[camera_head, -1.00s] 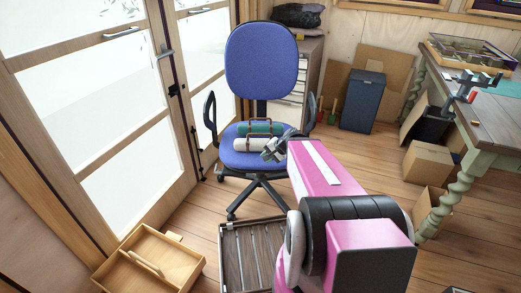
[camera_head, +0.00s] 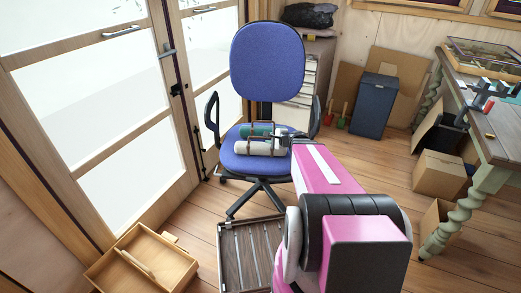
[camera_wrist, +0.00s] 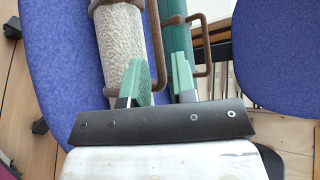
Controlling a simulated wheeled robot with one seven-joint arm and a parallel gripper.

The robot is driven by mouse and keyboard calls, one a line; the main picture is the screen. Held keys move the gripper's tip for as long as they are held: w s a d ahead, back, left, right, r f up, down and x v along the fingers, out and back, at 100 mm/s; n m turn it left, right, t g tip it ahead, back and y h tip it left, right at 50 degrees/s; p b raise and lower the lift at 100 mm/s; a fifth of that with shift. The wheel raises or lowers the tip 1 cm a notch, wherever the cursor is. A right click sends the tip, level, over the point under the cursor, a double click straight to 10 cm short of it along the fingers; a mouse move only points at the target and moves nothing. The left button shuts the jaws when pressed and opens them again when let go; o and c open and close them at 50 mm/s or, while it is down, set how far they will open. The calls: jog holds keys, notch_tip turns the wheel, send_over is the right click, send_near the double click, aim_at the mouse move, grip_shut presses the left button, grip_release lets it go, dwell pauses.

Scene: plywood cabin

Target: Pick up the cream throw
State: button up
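The cream throw (camera_head: 253,148) is a rolled bundle lying on the blue seat (camera_head: 241,162) of the office chair, with brown straps and a handle. In the wrist view the cream roll (camera_wrist: 122,45) is at upper left, beside the left finger. A teal roll (camera_head: 262,130) lies behind it; in the wrist view it shows at upper right (camera_wrist: 173,14). My gripper (camera_head: 286,138) is at the right end of the rolls. In the wrist view its green fingers (camera_wrist: 160,75) are apart, with a gap between them. A brown handle (camera_wrist: 203,50) stands close to the right finger. Whether anything touches is unclear.
The chair's armrests (camera_head: 212,112) flank the seat, and its blue backrest (camera_head: 267,60) rises behind. Glazed doors (camera_head: 115,85) are at left. A wooden box (camera_head: 175,263) and a slatted crate (camera_head: 236,270) lie on the floor in front. A workbench (camera_head: 500,135) stands at right.

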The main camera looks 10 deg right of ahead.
aim_at(264, 138)
jog(key=shift+f+x, duration=0.2)
jog(key=shift+x, duration=2.45)
jog(key=shift+s, duration=0.15)
grip_shut()
